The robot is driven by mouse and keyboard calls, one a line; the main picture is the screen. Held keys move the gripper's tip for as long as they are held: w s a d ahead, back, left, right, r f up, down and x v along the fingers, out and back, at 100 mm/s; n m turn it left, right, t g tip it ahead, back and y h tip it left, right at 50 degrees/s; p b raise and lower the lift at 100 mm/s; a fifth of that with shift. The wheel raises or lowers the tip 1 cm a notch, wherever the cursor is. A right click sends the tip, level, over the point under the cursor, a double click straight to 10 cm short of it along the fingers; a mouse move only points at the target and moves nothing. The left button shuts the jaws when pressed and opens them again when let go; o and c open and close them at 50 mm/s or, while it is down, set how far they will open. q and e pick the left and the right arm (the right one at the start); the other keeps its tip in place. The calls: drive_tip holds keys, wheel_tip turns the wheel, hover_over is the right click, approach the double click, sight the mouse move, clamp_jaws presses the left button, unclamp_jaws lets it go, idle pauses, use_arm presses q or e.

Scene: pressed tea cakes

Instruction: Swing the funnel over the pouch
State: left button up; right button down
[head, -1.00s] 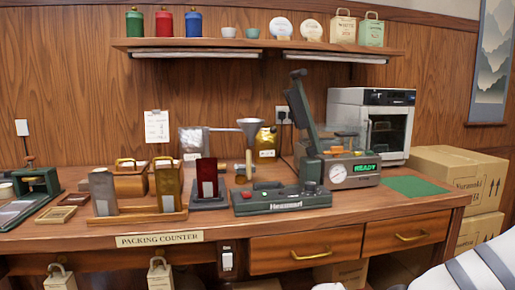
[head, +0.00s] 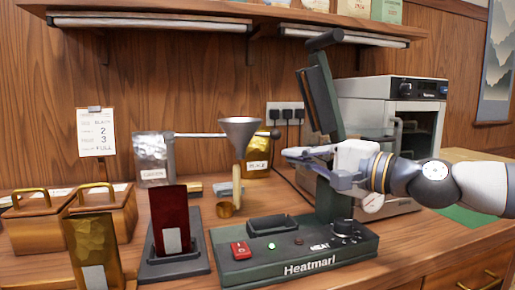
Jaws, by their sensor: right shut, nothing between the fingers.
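The grey metal funnel (head: 240,132) hangs on a thin horizontal arm (head: 200,135) from a post (head: 170,160), in the head view. The arm points right from the post and ends in a dark knob (head: 275,133). A dark red pouch (head: 170,220) with a pale label stands upright in a black stand (head: 152,266), left of and nearer than the funnel. The funnel is not above it. My right gripper (head: 287,156) comes in from the right, shut and empty, a little right of and below the knob, apparently apart from it. My left gripper is out of view.
A green heat sealer (head: 300,262) with a raised lever stands in front of and below my right gripper. A gold pouch (head: 92,245) and wooden boxes (head: 38,232) are at left. A white oven (head: 395,105) is behind my arm.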

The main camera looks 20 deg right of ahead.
drive_tip(key=b+x, duration=0.1)
drive_tip(key=x, duration=0.9)
drive_tip(key=shift+w, duration=0.1)
